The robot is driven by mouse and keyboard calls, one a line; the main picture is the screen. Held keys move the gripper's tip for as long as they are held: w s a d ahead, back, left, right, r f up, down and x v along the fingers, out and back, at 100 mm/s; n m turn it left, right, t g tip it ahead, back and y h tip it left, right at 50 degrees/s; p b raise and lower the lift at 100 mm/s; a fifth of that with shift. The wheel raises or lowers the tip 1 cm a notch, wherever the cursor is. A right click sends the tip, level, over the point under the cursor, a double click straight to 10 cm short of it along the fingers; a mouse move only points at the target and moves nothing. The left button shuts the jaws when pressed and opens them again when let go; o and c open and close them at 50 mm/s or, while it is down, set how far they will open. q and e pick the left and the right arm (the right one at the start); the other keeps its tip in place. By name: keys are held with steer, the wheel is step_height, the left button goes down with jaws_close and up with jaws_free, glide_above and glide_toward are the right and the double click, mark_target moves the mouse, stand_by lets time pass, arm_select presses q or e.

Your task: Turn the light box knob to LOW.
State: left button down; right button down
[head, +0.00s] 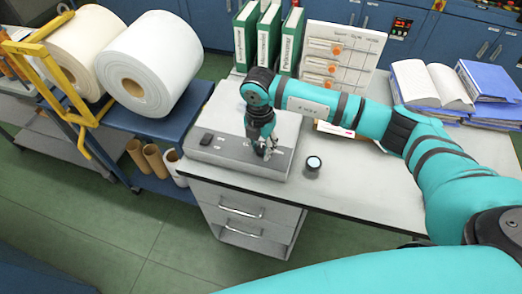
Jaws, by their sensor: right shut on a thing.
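The light box (225,154) is a low grey box with a pale top, on the left part of the desk. A black switch sits at the left of its front panel. My right gripper (267,152) points down at the right part of that panel and is shut on the knob. The gripper covers the knob, so its pointer and the LOW mark cannot be read. My left gripper is not in view.
A small round black-rimmed loupe (313,164) stands on the desk (365,190) just right of the box. Green binders (268,40), a sample board (340,55), an open book (430,85) and blue folders (490,85) stand behind. White rolls (165,50) are at left.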

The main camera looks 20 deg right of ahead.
mark_target(260, 149)
steer(key=n+b, duration=0.4)
steer(key=shift+f+n, duration=0.2)
steer(key=shift+n, duration=0.1)
steer(key=n+b, duration=0.2)
steer(key=shift+r+n+b, duration=0.1)
steer(key=shift+n+b, duration=0.25)
steer(key=shift+n, duration=0.05)
steer(key=shift+r+n+b, duration=0.1)
steer(key=shift+n+b, duration=0.4)
steer(key=shift+n, duration=0.2)
steer(key=shift+r, duration=0.1)
steer(key=c, duration=0.9)
jaws_free()
steer(key=shift+c, duration=0.2)
step_height(260, 149, up, 12)
steer(key=shift+a, duration=0.15)
